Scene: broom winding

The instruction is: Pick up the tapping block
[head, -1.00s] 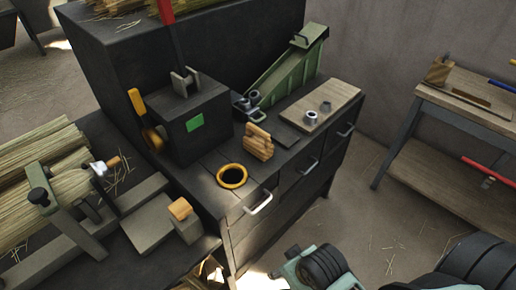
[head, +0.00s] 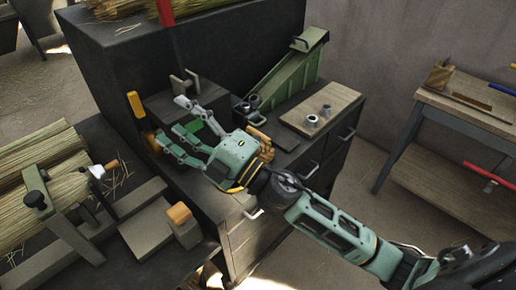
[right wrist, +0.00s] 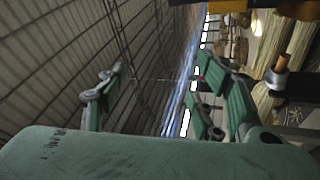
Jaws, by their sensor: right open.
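The wooden block with a handle (head: 266,149), which I take to be the tapping block, stands on the dark cabinet top, largely hidden behind my right gripper and wrist. My right gripper (head: 178,126) is open and empty, its fingers spread toward the left in front of the dark box with the green patch. In the head view its palm overlaps the near side of the block; I cannot tell if they touch. In the right wrist view the open fingers (right wrist: 170,100) show with nothing between them, and the block is not seen there. My left gripper is not in view.
A dark box (head: 160,102) with an orange lever stands left. A straw bundle (head: 40,185) lies far left. A workbench (head: 462,105) stands at right.

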